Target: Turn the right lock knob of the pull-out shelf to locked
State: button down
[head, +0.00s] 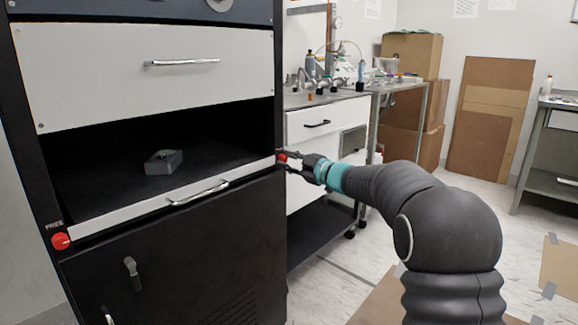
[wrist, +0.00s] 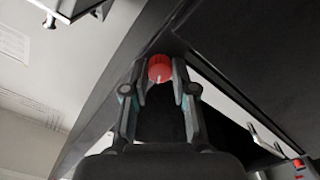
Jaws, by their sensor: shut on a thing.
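The right lock knob (head: 283,158) is red and sits at the right end of the pull-out shelf's (head: 130,214) pale front edge. In the wrist view the knob (wrist: 160,68) is between the two fingertips of my gripper (wrist: 161,78). A faint pale mark shows on its face, but I cannot read its setting. My gripper (head: 288,160) reaches the knob from the right and is shut on it. The left lock knob (head: 60,241) is red, with the word FREE above it. It also shows in the wrist view (wrist: 298,163).
A small grey box (head: 164,161) rests on the shelf. The shelf handle (head: 198,192) is left of my gripper. A drawer (head: 150,75) is above and a dark door (head: 180,265) below. A white cabinet (head: 325,130) on wheels stands close behind my gripper.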

jog(key=n+b, duration=0.3)
jog(key=n, duration=0.3)
jog(key=shift+f+b, duration=0.2)
jog(key=shift+b, duration=0.1)
jog(key=n+b, duration=0.3)
jog(key=n, duration=0.3)
jog(key=shift+r, duration=0.1)
dwell(0.3)
jog(key=c, duration=0.9)
grip_release()
jog(key=shift+s+a, duration=0.1)
jog(key=shift+c, duration=0.2)
jog(key=shift+r, duration=0.1)
